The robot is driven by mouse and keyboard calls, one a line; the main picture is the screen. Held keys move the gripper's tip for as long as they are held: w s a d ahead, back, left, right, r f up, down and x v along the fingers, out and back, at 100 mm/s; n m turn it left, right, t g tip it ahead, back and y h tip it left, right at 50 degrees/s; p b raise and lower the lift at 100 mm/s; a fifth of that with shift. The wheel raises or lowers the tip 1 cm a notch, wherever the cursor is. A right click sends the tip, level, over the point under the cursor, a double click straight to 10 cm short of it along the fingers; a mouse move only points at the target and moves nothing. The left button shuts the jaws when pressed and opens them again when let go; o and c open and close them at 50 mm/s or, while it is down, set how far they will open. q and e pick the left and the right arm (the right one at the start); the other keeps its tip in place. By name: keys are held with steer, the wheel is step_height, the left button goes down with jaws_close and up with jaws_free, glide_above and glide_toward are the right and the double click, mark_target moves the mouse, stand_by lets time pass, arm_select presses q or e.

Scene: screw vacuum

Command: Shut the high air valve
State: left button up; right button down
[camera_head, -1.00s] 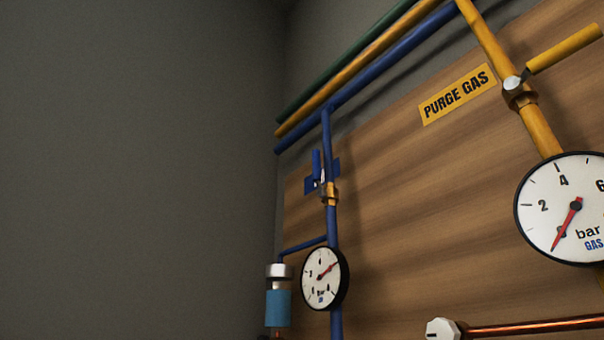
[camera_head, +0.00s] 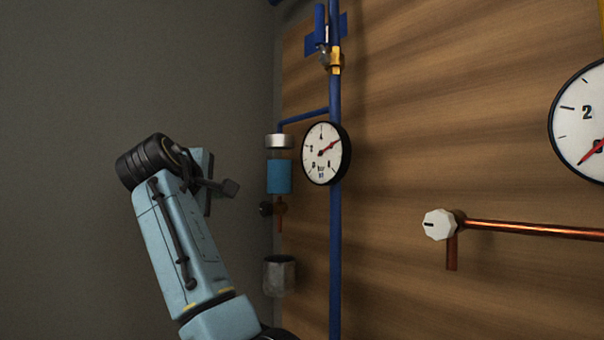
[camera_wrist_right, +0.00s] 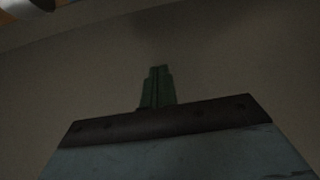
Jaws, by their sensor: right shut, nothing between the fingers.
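The air valve, with its blue lever (camera_head: 320,24) and brass body (camera_head: 335,62), sits on the vertical blue pipe (camera_head: 335,230) near the top edge of the head view. The lever stands upright, roughly parallel to the pipe. My right gripper (camera_head: 230,188) is left of the pipe and well below the valve, apart from it and empty. In the right wrist view its dark green fingers (camera_wrist_right: 157,86) are together, facing a plain dim wall. The valve cannot be made out there. My left gripper is not in view.
Right of my gripper are a blue-banded filter (camera_head: 279,176), a round gauge (camera_head: 326,153) and a metal cup (camera_head: 279,276). A white knob (camera_head: 439,224) on a copper pipe (camera_head: 530,230) and a large gauge (camera_head: 585,125) are farther right. The grey wall at left is bare.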

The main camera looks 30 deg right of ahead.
mark_target(321, 32)
steer(key=s+r+m+h+p, duration=0.1)
steer(key=s+r+h, duration=0.1)
steer(key=s+r, duration=0.8)
steer(key=s+a+r+m+h, duration=0.1)
steer(key=s+r+h, duration=0.1)
steer(key=s+r, duration=0.9)
step_height(321, 32, up, 7)
steer(key=shift+s+a+f+m+g+p, duration=0.1)
steer(key=shift+s+a+m+g+p, duration=0.15)
steer(key=shift+m+g+p, duration=0.15)
steer(key=w+d+p, duration=0.2)
steer(key=d+p, duration=0.1)
steer(key=d, duration=0.6)
steer(key=shift+d, duration=0.2)
steer(key=shift+s, duration=0.1)
